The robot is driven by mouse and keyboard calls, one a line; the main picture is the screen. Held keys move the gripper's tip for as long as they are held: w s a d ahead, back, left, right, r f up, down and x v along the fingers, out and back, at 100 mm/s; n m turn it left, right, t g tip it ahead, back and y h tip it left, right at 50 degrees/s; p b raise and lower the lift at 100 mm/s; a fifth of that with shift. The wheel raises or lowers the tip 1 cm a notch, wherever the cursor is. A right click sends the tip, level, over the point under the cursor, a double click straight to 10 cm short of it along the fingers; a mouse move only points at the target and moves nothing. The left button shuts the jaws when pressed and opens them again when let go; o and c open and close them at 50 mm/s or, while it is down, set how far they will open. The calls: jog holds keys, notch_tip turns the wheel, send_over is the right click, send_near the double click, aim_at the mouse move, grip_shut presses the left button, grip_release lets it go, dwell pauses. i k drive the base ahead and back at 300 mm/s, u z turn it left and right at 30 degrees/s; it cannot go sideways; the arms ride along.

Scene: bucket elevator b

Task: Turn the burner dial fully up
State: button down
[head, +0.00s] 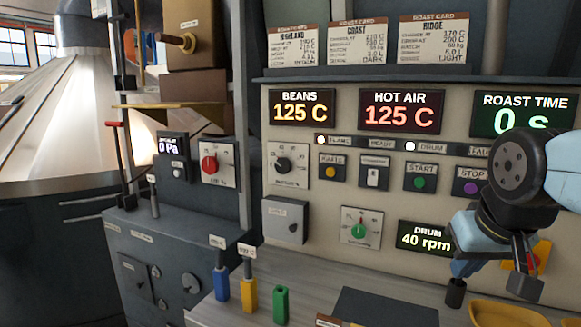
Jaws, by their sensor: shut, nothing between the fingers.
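Three round dials show on the machine in the head view. A black dial (283,165) sits on a pale plate at the left of the cream panel; its label is too small to read surely, but it looks like the burner dial. A red dial (209,164) is on the dark side panel to its left. A green dial (359,231) is lower on the cream panel. My gripper (524,282) is at the lower right, in front of the panel, shut and empty. It is well apart from all three dials. My arm hides part of the panel's right side.
Blue (221,283), yellow (249,293) and green (281,304) handles stand up from the ledge below the panel. A yellow tray (505,315) lies at the lower right. Displays read beans 125 C (301,108) and hot air 125 C (402,110). Space before the black dial looks clear.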

aim_at(282, 165)
jog(key=u, duration=1.3)
jog(key=k, duration=0.7)
jog(key=z, duration=0.4)
jog(key=i, duration=1)
jog(key=z, duration=0.05)
